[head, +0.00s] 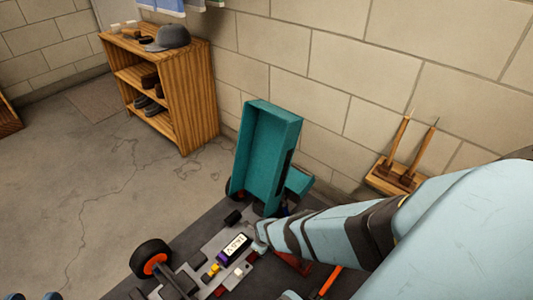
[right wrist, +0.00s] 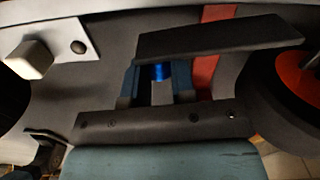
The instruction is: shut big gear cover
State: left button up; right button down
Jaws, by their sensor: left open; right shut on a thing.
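The teal cover (head: 268,155) stands open and upright at the back of the dark car chassis (head: 200,250) in the head view. I take it for the big gear cover. My right arm comes in from the right, and its gripper (head: 259,237) is low over the chassis, just in front of the cover's lower end. In the right wrist view my right gripper (right wrist: 158,85) is shut on a small car part. A blue cylinder (right wrist: 160,72) shows between its fingers, and a dark plate (right wrist: 220,38) hides their tips. My left gripper (head: 45,296) is open, barely showing at the bottom left corner.
A black wheel with an orange hub (head: 152,260) is on the chassis's left. A white block (head: 240,271) and a labelled part (head: 234,246) sit near my right gripper. A wooden shelf (head: 190,100) and a tool rack (head: 398,178) stand by the wall. The floor at left is clear.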

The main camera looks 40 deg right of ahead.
jog(key=shift+w+a+m, duration=0.15)
jog(key=shift+w+m, duration=0.25)
pick_arm(q)
jog(key=shift+w+r+m+b, duration=0.2)
jog(key=shift+r+m+b, duration=0.1)
jog(key=shift+b, duration=0.05)
pick_arm(e)
jog(key=shift+w+a+m, duration=0.1)
jog(key=shift+w+m, duration=0.15)
jog(key=shift+m, duration=0.15)
pick_arm(q)
jog(key=shift+f, duration=0.1)
pick_arm(e)
jog(key=c, duration=1)
grip_release()
pick_arm(q)
jog(key=shift+f, duration=0.1)
jog(key=shift+a, duration=0.1)
